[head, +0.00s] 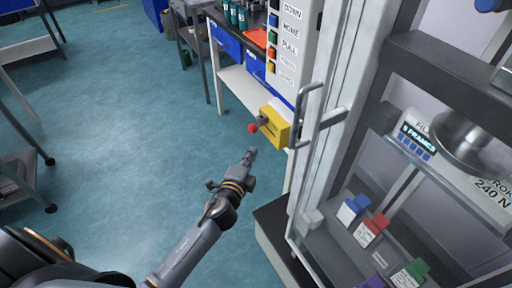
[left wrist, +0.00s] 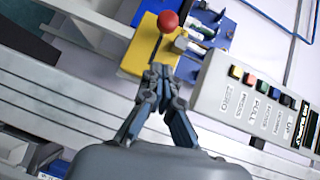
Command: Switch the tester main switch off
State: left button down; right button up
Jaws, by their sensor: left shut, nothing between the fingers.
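A yellow switch box (head: 277,130) is fixed low on the side of the tester's light frame (head: 340,90). A red ball knob (head: 252,128) sticks out from it to the left. In the left wrist view the yellow box (left wrist: 136,58) and the red knob (left wrist: 168,21) lie just beyond my fingertips. My left gripper (head: 250,153) is shut and empty, just below the knob in the head view; it also shows in the left wrist view (left wrist: 160,72). I see no clear contact with the knob. My right gripper is not in view.
A button panel (head: 288,40) with several coloured buttons stands above the box. A glass door with a grey handle (head: 318,115) is close on the right. Behind is a bench with blue bins (head: 225,42).

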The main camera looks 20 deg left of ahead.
pick_arm(q)
jog(key=s, duration=0.4)
jog(key=shift+s+d+r, duration=0.25)
jog(key=shift+s+r, duration=0.05)
jog(key=shift+r, duration=0.1)
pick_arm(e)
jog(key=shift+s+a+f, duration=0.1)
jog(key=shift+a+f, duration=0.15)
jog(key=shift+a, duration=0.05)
pick_arm(q)
jog(key=shift+f, duration=0.1)
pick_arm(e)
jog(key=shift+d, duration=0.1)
